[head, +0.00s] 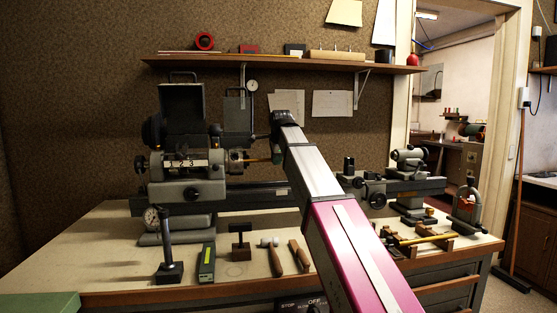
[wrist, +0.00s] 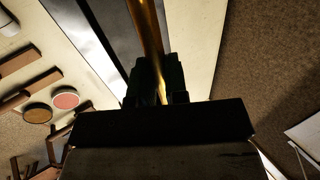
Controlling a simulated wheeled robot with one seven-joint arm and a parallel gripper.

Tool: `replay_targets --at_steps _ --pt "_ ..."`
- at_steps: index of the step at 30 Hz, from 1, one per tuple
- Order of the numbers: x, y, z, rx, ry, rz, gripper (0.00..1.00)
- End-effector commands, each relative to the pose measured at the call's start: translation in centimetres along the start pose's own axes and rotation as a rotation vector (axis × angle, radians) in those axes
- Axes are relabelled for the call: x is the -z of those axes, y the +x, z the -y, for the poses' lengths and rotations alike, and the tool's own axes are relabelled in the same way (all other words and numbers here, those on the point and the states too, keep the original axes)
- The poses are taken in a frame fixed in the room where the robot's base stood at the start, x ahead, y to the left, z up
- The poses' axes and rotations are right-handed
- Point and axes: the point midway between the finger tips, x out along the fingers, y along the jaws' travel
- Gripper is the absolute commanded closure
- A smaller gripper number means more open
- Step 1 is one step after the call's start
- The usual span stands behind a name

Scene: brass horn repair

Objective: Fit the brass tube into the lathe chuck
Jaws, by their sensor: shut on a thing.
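The brass tube (head: 259,160) lies level in front of the lathe chuck (head: 235,161), its left end close to the chuck face. I cannot tell whether that end is inside the chuck opening. My gripper (head: 278,152) is at the tube's right part, largely hidden by my arm in the head view. In the wrist view my gripper (wrist: 158,88) is shut on the brass tube (wrist: 149,30), which runs up out of the frame between the dark fingers. The chuck's opening cannot be made out in the wrist view.
The lathe headstock (head: 185,185) stands left and the tailstock (head: 410,185) right on the lathe bed (head: 265,194). A dial-gauge stand (head: 168,255), a hammer (head: 272,255) and other tools lie along the front. Another brass piece (head: 425,238) rests on wooden supports. A shelf (head: 290,61) hangs above.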

Motion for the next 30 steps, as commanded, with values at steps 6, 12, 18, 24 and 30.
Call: replay_targets --at_steps 6,12,18,24,30 --pt "-0.6 0.0 0.0 0.0 -0.001 0.0 1.0" --pt "-1.1 0.0 0.0 0.0 0.0 0.0 1.0" --pt "-1.6 0.0 0.0 0.0 0.001 0.0 1.0" --pt "-2.1 0.0 0.0 0.0 0.0 0.0 1.0" --pt "-2.7 0.0 0.0 0.0 0.0 0.001 1.0"
